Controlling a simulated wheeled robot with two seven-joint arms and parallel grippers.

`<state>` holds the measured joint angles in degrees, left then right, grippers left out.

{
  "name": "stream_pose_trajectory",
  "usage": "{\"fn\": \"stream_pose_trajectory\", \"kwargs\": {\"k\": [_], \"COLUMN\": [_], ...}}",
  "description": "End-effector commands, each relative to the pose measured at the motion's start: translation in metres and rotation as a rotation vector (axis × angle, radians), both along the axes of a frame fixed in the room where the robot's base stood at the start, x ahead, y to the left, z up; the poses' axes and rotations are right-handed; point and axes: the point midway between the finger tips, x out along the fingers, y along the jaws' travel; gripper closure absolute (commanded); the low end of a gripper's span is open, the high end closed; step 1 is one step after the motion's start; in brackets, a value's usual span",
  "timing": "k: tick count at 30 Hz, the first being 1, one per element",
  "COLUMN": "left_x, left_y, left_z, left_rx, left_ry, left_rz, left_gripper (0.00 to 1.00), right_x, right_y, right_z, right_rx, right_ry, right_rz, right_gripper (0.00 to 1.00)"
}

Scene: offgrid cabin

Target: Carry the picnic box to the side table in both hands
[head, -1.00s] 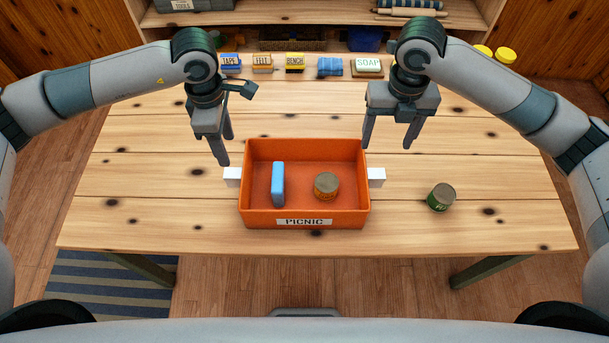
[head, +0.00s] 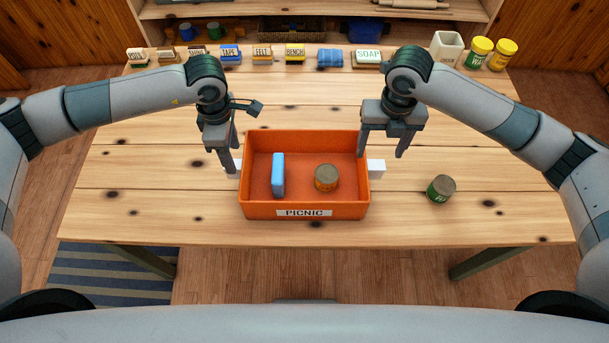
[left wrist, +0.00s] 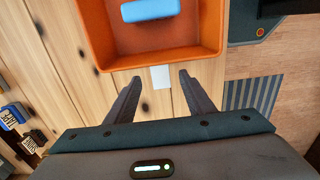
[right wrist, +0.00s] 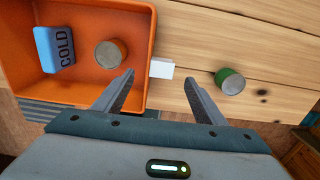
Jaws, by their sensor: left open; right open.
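The orange picnic box (head: 304,211) sits on the wooden table, with a white handle on each side. It holds a blue cold pack (head: 278,175) and an orange can with a grey lid (head: 326,178). My left gripper (head: 230,160) is open at the left handle (head: 233,170), partly hiding it; in the left wrist view that handle (left wrist: 160,77) shows between the fingertips. My right gripper (head: 382,156) is open just by the right handle (head: 377,169); in the right wrist view the handle (right wrist: 161,68) shows between the fingertips. I cannot tell contact. No side table is identifiable.
A green can (head: 441,188) stands on the table (head: 480,150) right of the box. Along the back edge are several labelled blocks, a soap block (head: 367,57), a white container (head: 446,50) and two yellow-lidded jars. A striped rug (head: 105,277) lies on the floor at left.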

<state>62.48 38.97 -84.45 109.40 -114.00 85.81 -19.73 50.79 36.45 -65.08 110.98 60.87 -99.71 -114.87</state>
Motion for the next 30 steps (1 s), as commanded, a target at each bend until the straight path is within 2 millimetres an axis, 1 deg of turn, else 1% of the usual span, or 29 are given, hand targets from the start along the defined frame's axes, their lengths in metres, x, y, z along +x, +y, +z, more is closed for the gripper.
{"fn": "stream_pose_trajectory", "kwargs": {"k": [1,6,12,15,18,21,30], "left_x": [-0.001,-0.001,0.000,0.000,0.000,0.000,0.000], "left_y": [0.000,0.000,0.000,0.000,0.000,0.001,0.001], "left_z": [-0.009,-0.037,-0.069,-0.082,-0.092,-0.098,-0.101], "left_rx": [0.001,0.001,0.002,0.001,0.001,0.002,0.001], "left_ry": [0.003,0.002,0.001,0.001,0.001,0.000,-0.001], "left_rz": [0.000,0.002,0.000,0.000,0.001,0.001,0.000], "left_gripper": [0.52,0.52,0.52,0.52,0.52,0.52,0.52], "right_x": [-0.001,-0.001,-0.001,-0.001,-0.001,0.000,0.000], "right_y": [0.000,0.000,0.000,0.000,0.000,0.000,0.000], "right_z": [-0.009,-0.038,-0.069,-0.082,-0.091,-0.097,-0.101], "right_rx": [-0.001,-0.001,-0.001,0.000,0.000,0.000,-0.001], "right_ry": [0.004,0.004,0.004,0.002,0.002,0.000,0.000], "right_rz": [-0.001,-0.001,0.000,0.000,0.000,0.000,0.001], "right_gripper": [0.35,0.35,0.35,0.35,0.35,0.35,0.35]}}
